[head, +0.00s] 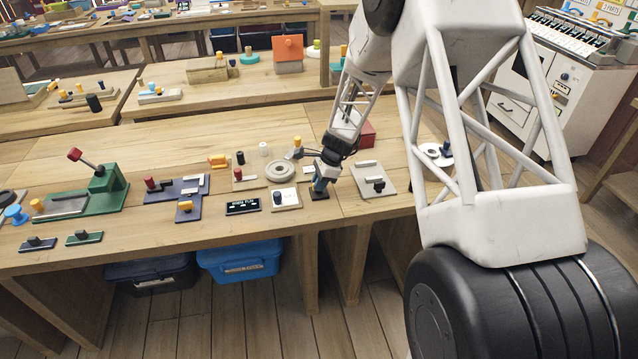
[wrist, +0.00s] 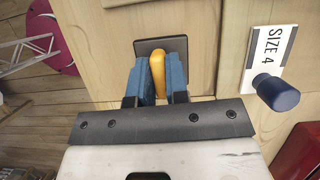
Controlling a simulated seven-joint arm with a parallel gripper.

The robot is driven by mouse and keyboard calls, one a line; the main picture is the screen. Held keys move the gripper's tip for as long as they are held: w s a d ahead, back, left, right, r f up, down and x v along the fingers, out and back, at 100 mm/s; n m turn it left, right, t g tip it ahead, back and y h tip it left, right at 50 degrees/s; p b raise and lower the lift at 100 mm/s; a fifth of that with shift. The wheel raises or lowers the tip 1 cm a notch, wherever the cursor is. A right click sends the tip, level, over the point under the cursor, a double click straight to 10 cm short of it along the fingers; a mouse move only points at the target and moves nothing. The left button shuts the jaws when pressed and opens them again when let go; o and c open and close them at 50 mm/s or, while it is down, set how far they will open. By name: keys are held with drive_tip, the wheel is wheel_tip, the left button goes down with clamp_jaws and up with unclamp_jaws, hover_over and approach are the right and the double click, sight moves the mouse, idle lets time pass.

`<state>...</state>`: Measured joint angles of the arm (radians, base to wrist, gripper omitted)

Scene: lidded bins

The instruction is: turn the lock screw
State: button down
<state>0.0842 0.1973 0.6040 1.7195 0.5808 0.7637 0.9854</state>
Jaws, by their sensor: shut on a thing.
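My gripper (head: 320,184) reaches down to a small black plate (head: 319,195) near the front edge of the workbench. In the wrist view, the two blue fingers of my gripper (wrist: 158,78) are shut on an upright yellow grip piece, which I take to be the lock screw (wrist: 158,70). It stands over the dark square plate (wrist: 176,45). The fingers cover its sides, and its base is hidden. In the head view the yellow piece is hidden by the gripper.
A blue knob (wrist: 276,92) beside a "SIZE 4" label stands right of the gripper in the wrist view. In the head view, a pale plate with a dark knob (head: 285,199) is left of the gripper, a grey plate (head: 366,187) right, and a red box (head: 367,134) behind.

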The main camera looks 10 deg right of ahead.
drive_tip(key=n+g, duration=0.1)
drive_tip(key=n, duration=0.3)
drive_tip(key=shift+n+g+h, duration=0.3)
drive_tip(key=shift+g, duration=0.1)
drive_tip(key=n+g+h, duration=0.1)
drive_tip(key=n, duration=0.3)
drive_tip(key=shift+n, duration=0.3)
drive_tip(key=n, duration=0.2)
drive_tip(key=n+g+h, duration=0.1)
drive_tip(key=n, duration=0.1)
drive_tip(key=shift+n+h, duration=0.3)
drive_tip(key=shift+n+g+h, duration=0.3)
drive_tip(key=shift+n+h, duration=0.3)
drive_tip(key=shift+n, duration=1.1)
drive_tip(key=c, duration=1.1)
unclamp_jaws()
drive_tip(key=shift+r, duration=0.15)
